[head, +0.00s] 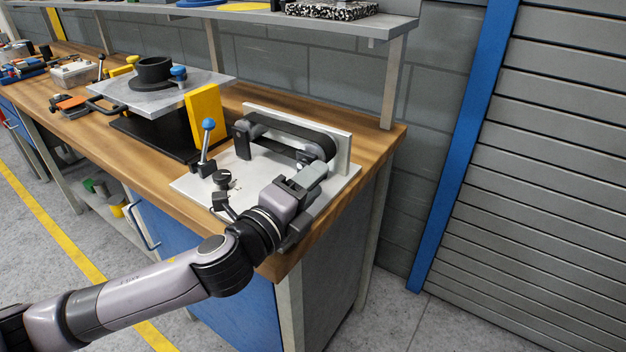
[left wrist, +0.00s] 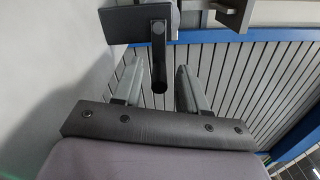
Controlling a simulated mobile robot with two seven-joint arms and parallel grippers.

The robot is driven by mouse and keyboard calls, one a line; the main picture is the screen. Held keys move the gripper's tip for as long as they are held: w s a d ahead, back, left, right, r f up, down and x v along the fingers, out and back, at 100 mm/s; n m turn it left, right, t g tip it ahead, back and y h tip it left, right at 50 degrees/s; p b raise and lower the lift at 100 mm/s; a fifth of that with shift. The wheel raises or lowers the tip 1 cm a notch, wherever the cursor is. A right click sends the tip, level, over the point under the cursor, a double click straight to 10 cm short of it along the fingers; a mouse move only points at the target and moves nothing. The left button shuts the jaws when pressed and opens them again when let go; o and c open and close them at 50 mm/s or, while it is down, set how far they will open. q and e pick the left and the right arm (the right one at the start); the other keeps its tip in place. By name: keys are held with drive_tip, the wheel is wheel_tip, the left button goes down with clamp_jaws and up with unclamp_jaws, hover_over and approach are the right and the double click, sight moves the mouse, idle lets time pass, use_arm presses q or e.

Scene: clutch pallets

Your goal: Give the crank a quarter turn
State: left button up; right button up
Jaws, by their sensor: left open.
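The crank (head: 285,127) is a dark arm in front of an upright pale plate (head: 345,150) on the near end of the workbench. In the left wrist view, the crank's dark block (left wrist: 125,24) is at the top, with a round black handle (left wrist: 159,60) projecting from it. My left gripper (head: 312,168) is at the crank's right end. In the left wrist view, its two grey fingers (left wrist: 158,80) are open, one on each side of the handle, with visible gaps. The handle is mostly hidden in the head view. My right gripper is not in view.
A blue-knobbed lever (head: 208,124) and a small black knob (head: 222,178) stand on the pale base plate (head: 190,185), left of my gripper. A grey plate fixture with a yellow block (head: 205,115) is farther left. A shelf (head: 300,18) overhangs the bench's back.

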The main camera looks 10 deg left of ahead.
use_arm(q)
drive_tip(key=v, duration=0.4)
drive_tip(key=shift+s+a, duration=0.15)
drive_tip(key=shift+s, duration=0.15)
drive_tip(key=shift+b+v, duration=0.3)
drive_tip(key=shift+v, duration=0.5)
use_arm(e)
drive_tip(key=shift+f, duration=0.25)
